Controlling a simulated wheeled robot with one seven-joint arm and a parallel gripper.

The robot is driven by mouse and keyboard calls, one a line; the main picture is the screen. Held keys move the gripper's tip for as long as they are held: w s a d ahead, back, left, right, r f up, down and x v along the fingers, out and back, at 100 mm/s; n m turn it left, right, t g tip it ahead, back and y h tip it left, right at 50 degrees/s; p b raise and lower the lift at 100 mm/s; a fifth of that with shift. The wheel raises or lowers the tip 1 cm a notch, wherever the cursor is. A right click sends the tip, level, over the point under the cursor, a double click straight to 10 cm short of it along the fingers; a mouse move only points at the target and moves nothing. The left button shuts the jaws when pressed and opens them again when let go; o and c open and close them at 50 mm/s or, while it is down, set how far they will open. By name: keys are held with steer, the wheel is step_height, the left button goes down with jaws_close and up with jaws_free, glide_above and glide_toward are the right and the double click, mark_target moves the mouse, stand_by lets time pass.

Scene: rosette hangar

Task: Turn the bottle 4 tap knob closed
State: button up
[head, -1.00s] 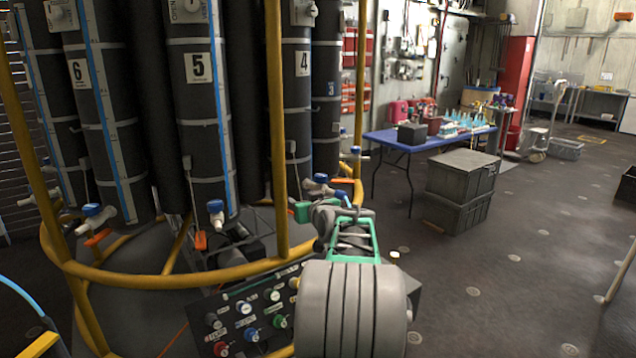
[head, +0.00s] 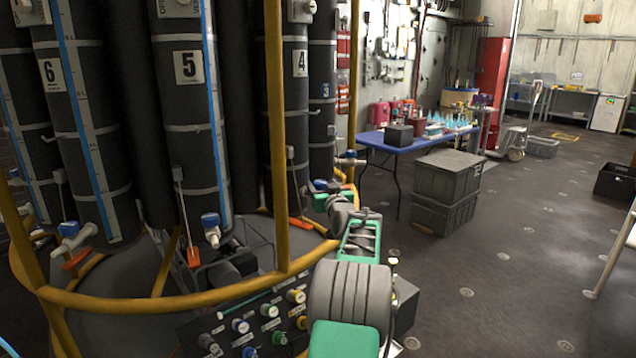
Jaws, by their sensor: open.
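Bottle 4 (head: 299,120) is a tall dark cylinder labelled 4 in the rack, right of bottle 5. At its foot, a small blue tap knob (head: 320,184) shows just beyond my gripper, partly hidden by it. My gripper (head: 325,200) has green fingers and is open. It reaches in at the foot of bottle 4, close to the knob. I cannot tell whether the fingers touch the knob or stand around it. The knob's turned position is too small to read.
A yellow rail (head: 190,300) rings the rack, with an upright post (head: 276,130) left of bottle 4. A blue table (head: 395,147) and stacked grey crates (head: 446,190) stand right. Floor there is mostly open.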

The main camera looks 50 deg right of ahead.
steer(key=shift+x, duration=1.4)
steer(key=shift+a, duration=0.1)
steer(key=shift+c, duration=0.2)
jaws_close()
